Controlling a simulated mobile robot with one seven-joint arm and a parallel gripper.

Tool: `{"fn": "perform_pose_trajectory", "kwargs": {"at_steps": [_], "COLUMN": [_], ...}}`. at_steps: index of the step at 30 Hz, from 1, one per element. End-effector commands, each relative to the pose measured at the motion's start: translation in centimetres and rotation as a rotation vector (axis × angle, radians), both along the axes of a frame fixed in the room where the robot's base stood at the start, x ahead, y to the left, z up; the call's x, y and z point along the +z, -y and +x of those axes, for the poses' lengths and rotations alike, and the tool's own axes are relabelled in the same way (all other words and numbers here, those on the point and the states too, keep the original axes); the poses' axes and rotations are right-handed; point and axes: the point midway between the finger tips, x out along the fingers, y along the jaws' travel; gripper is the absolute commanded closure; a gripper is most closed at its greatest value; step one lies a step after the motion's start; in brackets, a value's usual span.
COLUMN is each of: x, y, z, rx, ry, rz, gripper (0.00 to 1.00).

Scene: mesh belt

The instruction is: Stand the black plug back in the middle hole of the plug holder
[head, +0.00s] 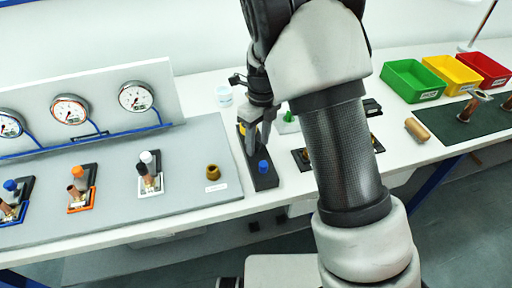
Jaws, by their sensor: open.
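The plug holder (266,183) is a long dark block on the white bench, just right of the grey gauge panel. A blue plug (263,166) stands at its near end and a yellow plug (241,129) shows at its far end. My gripper (259,146) points down over the middle of the holder, its fingers apart. The fingers cover the middle hole. I cannot make out the black plug; whether it is behind or between the fingers I cannot tell.
Left of the holder, the grey panel (110,215) carries gauges, capped fittings and a brass piece (213,172). A green-topped item (288,117) and dark tray (301,160) are close right. A brown cylinder (417,130) and coloured bins (413,82) are farther right.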

Motion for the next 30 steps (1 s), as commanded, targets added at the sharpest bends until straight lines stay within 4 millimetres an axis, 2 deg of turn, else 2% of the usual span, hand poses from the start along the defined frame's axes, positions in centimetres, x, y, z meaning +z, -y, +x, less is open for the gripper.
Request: {"fn": "perform_pose_trajectory", "kwargs": {"at_steps": [4,5,12,19,22,30], "x": [0.0,0.0,0.1,0.2,0.9,6.1], "y": [0.0,0.0,0.0,0.0,-0.1,-0.1], "z": [0.0,0.0,0.0,0.0,0.1,0.1], "rx": [0.000,0.000,0.000,0.001,0.001,0.002], "ry": [0.000,0.000,0.000,0.001,0.003,0.006], "rz": [0.000,0.000,0.000,0.000,0.002,0.003], "gripper": [0.58,0.62,1.00,1.00,1.00,1.00]}}
